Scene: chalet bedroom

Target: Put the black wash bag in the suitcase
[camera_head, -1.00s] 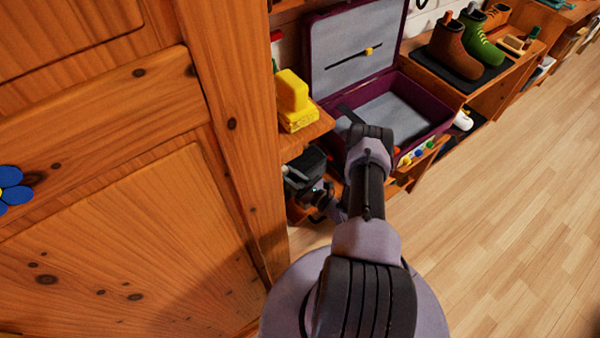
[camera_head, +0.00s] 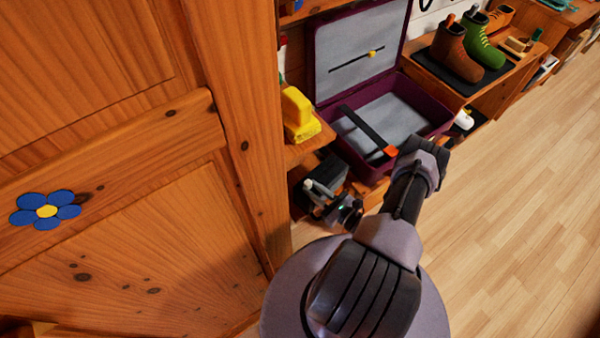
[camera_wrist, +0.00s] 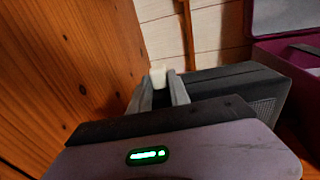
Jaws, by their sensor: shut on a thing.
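The black wash bag (camera_head: 330,170) is in my gripper (camera_head: 314,187), low at the suitcase's near left side in the head view. In the wrist view the dark bag (camera_wrist: 240,86) lies beyond and right of my gripper (camera_wrist: 159,88), whose fingers are shut with a small white piece at their tips. Whether the bag touches anything below is hidden. The purple suitcase (camera_head: 440,105) stands open with grey lining, its lid raised at the back. Its edge also shows at the wrist view's right (camera_wrist: 285,55). The bag is outside it.
A black strap (camera_head: 365,128) with a red end crosses the suitcase's near side. A yellow block stack (camera_head: 298,115) sits on a shelf to the left. A wooden cabinet (camera_head: 150,200) fills the left. Boots (camera_head: 458,50) stand to the right. The right-hand floor is clear.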

